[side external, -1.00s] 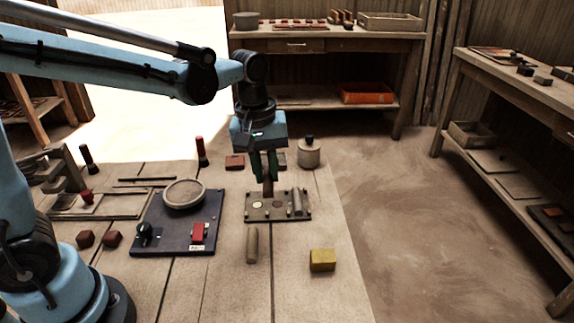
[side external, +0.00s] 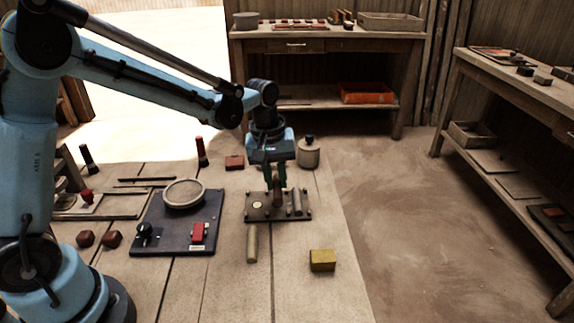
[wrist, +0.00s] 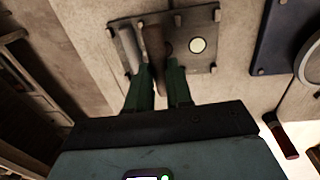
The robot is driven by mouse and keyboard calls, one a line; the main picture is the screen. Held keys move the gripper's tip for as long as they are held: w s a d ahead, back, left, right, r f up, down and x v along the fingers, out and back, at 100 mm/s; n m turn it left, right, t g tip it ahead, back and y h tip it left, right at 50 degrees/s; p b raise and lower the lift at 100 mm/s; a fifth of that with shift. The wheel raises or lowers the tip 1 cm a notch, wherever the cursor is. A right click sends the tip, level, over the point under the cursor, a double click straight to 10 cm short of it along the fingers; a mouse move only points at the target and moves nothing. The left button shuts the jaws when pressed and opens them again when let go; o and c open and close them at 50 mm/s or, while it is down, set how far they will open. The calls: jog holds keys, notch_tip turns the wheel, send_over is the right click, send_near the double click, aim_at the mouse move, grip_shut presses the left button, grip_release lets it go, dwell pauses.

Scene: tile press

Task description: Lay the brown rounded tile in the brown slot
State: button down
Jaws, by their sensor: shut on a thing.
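My gripper (side external: 276,186) is shut on the brown rounded tile (side external: 277,198), held on end over the middle of the slot plate (side external: 252,216). The brown tile shows between the two green fingers of my gripper (wrist: 158,75) in the wrist view (wrist: 154,42). It stands beside the grey rounded tile (side external: 297,203), which is on the plate's right part. I cannot tell whether the brown tile touches the plate. The brown slot itself is not clearly seen.
A pale round spot (side external: 258,205) marks the plate's left part. A dark board (side external: 176,235) with a round sieve lies to the left. A loose beige cylinder (side external: 252,244) and a yellow block (side external: 322,260) lie in front. A lidded jar (side external: 308,153) stands behind.

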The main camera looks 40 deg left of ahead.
aim_at(274, 182)
jog(key=shift+w+a+f, duration=0.15)
jog(key=shift+a+f, duration=0.15)
jog(key=shift+f, duration=1.9)
jog(key=shift+f, duration=0.1)
jog(key=c, duration=1)
grip_release()
notch_tip(274, 182, up, 12)
jog(key=f, duration=0.1)
jog(key=s+m+t, duration=0.2)
jog(key=s+m, duration=0.1)
jog(key=s, duration=0.1)
jog(key=s+a+r+m+t, duration=0.1)
jog(key=s+m+t, duration=0.1)
jog(key=s, duration=0.3)
jog(key=s+a+m+t, duration=0.1)
jog(key=s+m+t, duration=0.1)
jog(key=s+m, duration=0.2)
jog(key=shift+s+r+y, duration=0.4)
jog(key=shift+s, duration=0.35)
